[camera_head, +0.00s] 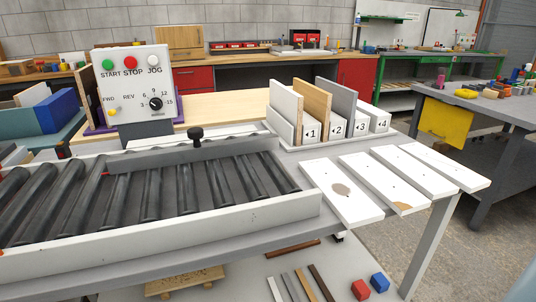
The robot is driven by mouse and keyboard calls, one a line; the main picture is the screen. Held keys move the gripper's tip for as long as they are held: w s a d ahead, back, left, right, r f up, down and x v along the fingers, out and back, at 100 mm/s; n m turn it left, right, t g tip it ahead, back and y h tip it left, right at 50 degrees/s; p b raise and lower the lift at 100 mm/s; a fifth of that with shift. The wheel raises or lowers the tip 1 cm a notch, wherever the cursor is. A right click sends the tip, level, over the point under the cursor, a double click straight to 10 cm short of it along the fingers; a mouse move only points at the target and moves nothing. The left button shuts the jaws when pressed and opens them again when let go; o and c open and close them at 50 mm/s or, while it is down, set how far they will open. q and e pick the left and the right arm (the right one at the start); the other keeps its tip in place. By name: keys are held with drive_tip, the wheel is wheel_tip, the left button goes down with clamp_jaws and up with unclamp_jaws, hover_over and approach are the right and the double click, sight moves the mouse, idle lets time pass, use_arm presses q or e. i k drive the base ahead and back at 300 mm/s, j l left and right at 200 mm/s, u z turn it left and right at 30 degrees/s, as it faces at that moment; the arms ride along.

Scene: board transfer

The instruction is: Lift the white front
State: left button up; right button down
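Several white boards lie flat side by side on the right part of the table. The leftmost white board (350,205) has a brown round patch. The white board beside it (373,178) has a brown mark at its near corner. Two more white boards, one of them at the far right (447,167), show only small dark dots. Another white board (284,101) stands upright at slot 1 of the numbered rack (378,121). A wood-coloured board (312,101) and a grey board (338,98) stand beside it; slot 4 looks empty. Neither gripper is in view.
A roller conveyor (262,213) with white side rails fills the left and middle. A control box (131,80) stands behind it. A blue bin (40,130) is at the left. Strips, a red block (361,289) and a blue block (380,282) lie below. Another workbench (480,108) stands right.

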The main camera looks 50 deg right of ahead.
sight(431, 184)
drive_tip(key=z, duration=2.4)
